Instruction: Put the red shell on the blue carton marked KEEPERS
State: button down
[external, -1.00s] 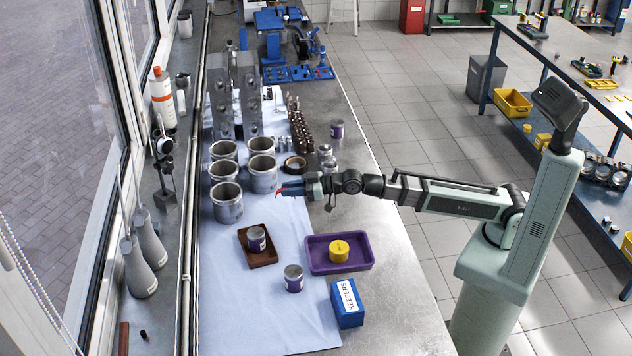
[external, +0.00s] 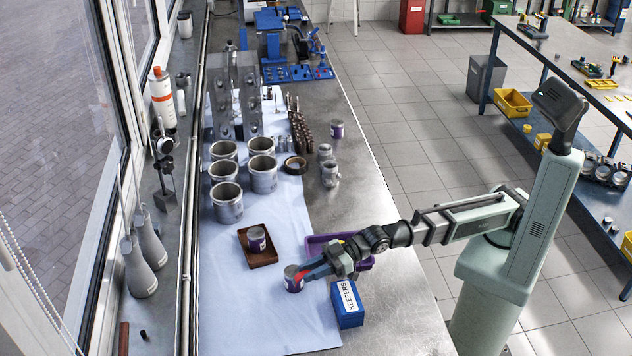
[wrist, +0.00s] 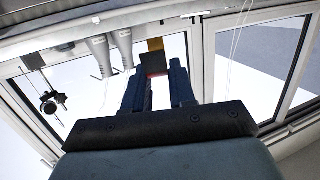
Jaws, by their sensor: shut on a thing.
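The blue carton marked KEEPERS (external: 350,318) stands on the bench at the near right, its white label on top. My gripper (external: 304,272) reaches in from the right, just left of and beyond the carton, apparently above bench level. It is shut on the small red shell (external: 298,278), which shows only as a thin red piece at the fingertips. In the wrist view, red (wrist: 153,75) shows between the fingers, with a yellow-brown patch just past it. The shell's full shape is hidden.
A silver can with a purple label (external: 293,286) stands right by the fingertips; I cannot tell whether they touch. A brown tray (external: 262,261) holds a similar can. A purple tray (external: 316,240) is partly hidden by my arm. Several metal cylinders (external: 227,205) stand farther back. The near cloth is clear.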

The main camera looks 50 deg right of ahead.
jog(key=s+a+f+n+g, duration=0.1)
jog(key=s+a, duration=0.3)
jog(key=s, duration=0.6)
jog(key=s+a+f+n+g, duration=0.1)
jog(key=s+a, duration=0.3)
jog(key=s, duration=0.5)
notch_tip(320, 180, up, 4)
jog(key=f+m+t+h, duration=0.1)
jog(key=m+t+h, duration=0.9)
jog(key=m+h, duration=0.4)
send_over(353, 298)
jog(key=shift+a+f, duration=0.1)
jog(key=shift+f, duration=4.4)
jog(key=shift+f, duration=0.1)
jog(key=c, duration=0.9)
grip_release()
jog(key=shift+c, duration=0.2)
jog(key=s+r, duration=0.2)
jog(key=s, duration=1)
jog(key=shift+d, duration=0.25)
